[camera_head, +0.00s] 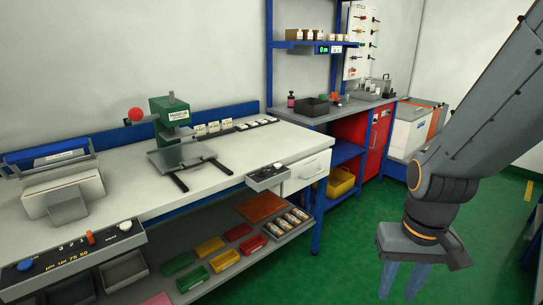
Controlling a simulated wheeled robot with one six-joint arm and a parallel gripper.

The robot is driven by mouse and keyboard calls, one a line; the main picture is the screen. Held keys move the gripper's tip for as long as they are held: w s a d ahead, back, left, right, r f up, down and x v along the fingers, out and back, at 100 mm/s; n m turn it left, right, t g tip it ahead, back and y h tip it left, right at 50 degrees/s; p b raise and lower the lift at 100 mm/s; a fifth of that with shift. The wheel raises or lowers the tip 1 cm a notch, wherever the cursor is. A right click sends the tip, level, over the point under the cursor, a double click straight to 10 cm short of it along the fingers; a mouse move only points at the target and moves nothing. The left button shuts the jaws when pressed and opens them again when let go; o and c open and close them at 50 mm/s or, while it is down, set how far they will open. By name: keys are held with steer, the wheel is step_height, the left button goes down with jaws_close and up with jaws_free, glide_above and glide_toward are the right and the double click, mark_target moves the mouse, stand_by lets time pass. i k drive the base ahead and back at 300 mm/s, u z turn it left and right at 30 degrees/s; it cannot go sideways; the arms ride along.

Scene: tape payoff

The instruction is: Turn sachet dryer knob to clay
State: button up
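I cannot read the word clay or a sachet dryer label anywhere. A dark control panel (75,262) on the front edge of the bench at lower left carries a blue knob (25,265), an orange knob (90,238) and a white knob (125,226), with small white and orange markings. A smaller panel (268,177) with a pale knob (278,166) sits at the bench's right front. Which knob belongs to the dryer I cannot tell. My gripper (403,281) is at the right, pointing down over the green floor, its blue fingers apart and empty, far from both panels.
The pale bench (225,182) holds a green press (170,115) with a red ball and a grey-white machine (62,190). Coloured bins (210,247) stand on the shelf below. A blue rack and red cabinet (362,140) stand behind. Green floor (350,250) is clear between bench and gripper.

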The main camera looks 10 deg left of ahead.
mark_target(260, 174)
steer(key=u, duration=0.4)
steer(key=i, duration=1.3)
steer(key=u, duration=0.6)
